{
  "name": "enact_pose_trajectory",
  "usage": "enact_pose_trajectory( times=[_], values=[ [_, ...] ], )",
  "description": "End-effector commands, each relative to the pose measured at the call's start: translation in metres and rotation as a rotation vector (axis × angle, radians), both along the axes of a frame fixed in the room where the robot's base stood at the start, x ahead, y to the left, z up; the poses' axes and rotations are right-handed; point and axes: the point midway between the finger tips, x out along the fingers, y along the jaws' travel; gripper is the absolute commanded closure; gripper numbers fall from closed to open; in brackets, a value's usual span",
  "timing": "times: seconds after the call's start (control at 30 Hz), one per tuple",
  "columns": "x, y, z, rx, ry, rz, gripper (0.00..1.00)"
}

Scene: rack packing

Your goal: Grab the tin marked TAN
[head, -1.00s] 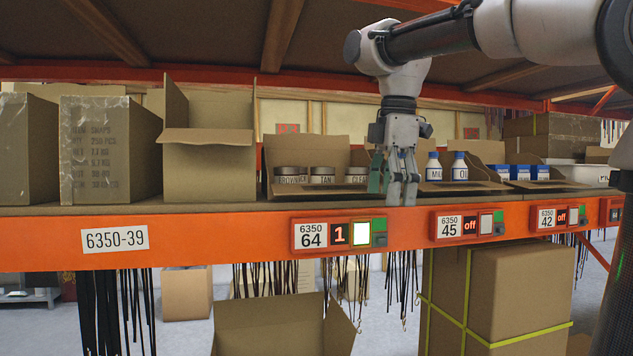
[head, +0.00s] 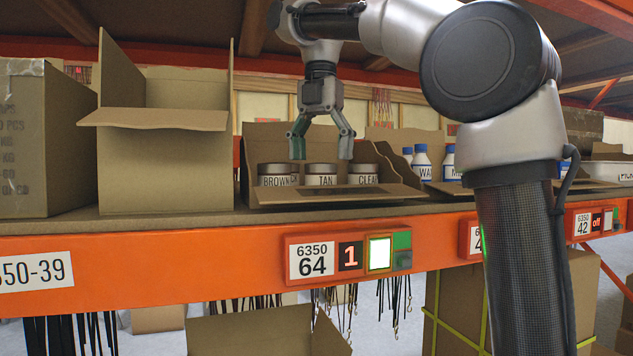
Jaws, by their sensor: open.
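The tin marked TAN (head: 321,178) stands upright in an open cardboard tray on the shelf, in the middle of a row of tins. The tin marked BROWN (head: 277,178) is to its left and the tin marked CLEAR (head: 365,178) to its right. My gripper (head: 321,156) points down with its fingers spread. It is open and empty, just above the TAN tin, with its fingertips at about the height of the tin tops. I cannot tell how far its depth matches the tin's.
The cardboard tray (head: 335,194) has a low front flap and a raised back. A tall open carton (head: 165,170) stands to its left. Bottles with blue caps (head: 422,160) stand to its right. The orange shelf beam (head: 180,265) carries a lit display (head: 350,256) reading 1.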

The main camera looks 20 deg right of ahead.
Motion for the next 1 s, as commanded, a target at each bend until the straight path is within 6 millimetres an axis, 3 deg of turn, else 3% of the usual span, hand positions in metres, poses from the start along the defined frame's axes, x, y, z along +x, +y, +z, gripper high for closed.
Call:
enact_pose_trajectory(
  times=[0.43,0.73,1.0],
  values=[
    [-0.001,0.0,-0.056,0.0,0.0,-0.002,0.19],
    [-0.001,0.001,-0.064,0.001,-0.002,-0.002,0.19],
    [-0.001,0.001,-0.063,0.0,-0.001,-0.002,0.66]
  ],
)
